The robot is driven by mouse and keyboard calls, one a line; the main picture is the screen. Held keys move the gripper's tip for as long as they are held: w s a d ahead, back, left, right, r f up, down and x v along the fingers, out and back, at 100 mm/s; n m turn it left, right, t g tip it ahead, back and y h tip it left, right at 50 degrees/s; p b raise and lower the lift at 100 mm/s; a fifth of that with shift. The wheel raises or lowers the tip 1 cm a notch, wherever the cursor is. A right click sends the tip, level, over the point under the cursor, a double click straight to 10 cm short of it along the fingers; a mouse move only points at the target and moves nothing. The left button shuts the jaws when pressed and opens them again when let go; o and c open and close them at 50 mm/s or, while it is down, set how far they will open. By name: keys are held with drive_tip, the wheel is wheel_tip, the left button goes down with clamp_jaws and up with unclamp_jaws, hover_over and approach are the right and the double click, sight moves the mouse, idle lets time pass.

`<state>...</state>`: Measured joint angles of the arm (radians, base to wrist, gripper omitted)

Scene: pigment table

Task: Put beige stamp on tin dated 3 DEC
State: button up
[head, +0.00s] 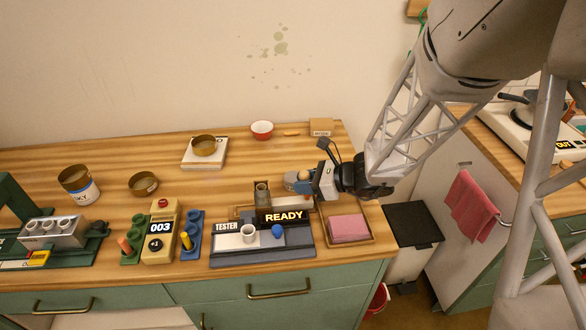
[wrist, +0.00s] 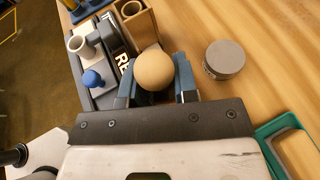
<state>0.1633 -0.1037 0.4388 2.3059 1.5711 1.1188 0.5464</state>
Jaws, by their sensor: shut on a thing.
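My gripper (head: 300,183) is shut on the beige stamp, whose round beige knob (wrist: 153,70) sits between the two blue-grey fingers in the wrist view. The stamp's lower part is hidden below the knob. A round grey tin (wrist: 224,60) stands on the wood to the right of the gripper in the wrist view, apart from it; dark marks show on its side, too small to read. My gripper is above the right part of the table, behind the tester (head: 262,240). No 3 DEC date is readable.
A pink pad lies in a wooden tray (head: 371,238) at the front right. Open brass tins (head: 144,184) are further left. The table's middle is mostly clear.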

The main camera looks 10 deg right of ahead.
sight(294, 177)
drive_tip(key=w, duration=0.3)
drive_tip(key=w+a, duration=0.1)
drive_tip(key=w, duration=0.3)
drive_tip(key=w+f, duration=0.1)
drive_tip(key=w, duration=0.2)
drive_tip(key=shift+w+a, duration=0.2)
drive_tip(key=shift+f, duration=1.75)
drive_tip(key=shift+f, duration=0.1)
drive_tip(key=o, duration=0.9)
drive_tip(key=shift+d, duration=0.1)
drive_tip(key=v, duration=1.2)
